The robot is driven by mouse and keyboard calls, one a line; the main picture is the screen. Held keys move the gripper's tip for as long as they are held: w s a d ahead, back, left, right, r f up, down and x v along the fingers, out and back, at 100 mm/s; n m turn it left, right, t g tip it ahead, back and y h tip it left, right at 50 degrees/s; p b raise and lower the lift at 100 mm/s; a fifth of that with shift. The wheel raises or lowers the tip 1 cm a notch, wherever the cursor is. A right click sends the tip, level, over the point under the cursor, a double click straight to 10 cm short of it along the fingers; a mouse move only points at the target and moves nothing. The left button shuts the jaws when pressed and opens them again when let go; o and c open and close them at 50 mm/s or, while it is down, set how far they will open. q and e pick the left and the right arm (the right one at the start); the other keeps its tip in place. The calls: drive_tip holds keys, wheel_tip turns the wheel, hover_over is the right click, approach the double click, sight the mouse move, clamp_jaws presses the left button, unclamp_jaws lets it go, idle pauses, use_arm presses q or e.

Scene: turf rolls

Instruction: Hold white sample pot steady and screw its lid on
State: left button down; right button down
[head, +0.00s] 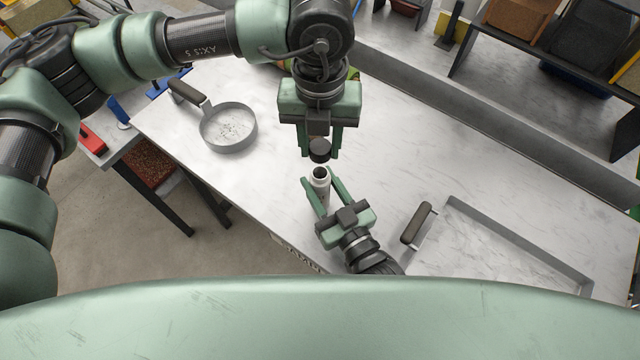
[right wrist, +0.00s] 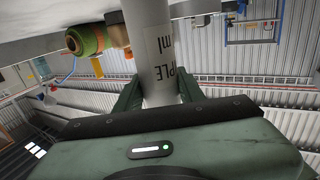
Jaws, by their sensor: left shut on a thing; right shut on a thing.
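The white sample pot (head: 320,177) stands upright with its dark mouth open toward the head camera. My right gripper (head: 320,185) is shut on it from the front, a finger on either side. In the right wrist view the pot (right wrist: 159,50) shows black lettering between the fingers (right wrist: 158,92). The black lid (head: 320,145) is in my left gripper (head: 321,153), which is shut on it from above. The lid appears just above the pot's mouth, with the mouth still visible and the two apart. The pot's base is hidden by my right gripper.
A round sieve-like pan (head: 228,128) with a dark handle lies left on the pale bench (head: 420,150). A shallow metal tray (head: 520,237) and a dark handle (head: 416,222) are at the right. A green roll (right wrist: 85,39) shows beyond the pot. The bench's middle right is clear.

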use_arm(q)
hover_over(320, 178)
drive_tip(key=shift+f, duration=2.35)
drive_tip(key=shift+f, duration=0.85)
drive_tip(key=shift+f, duration=0.6)
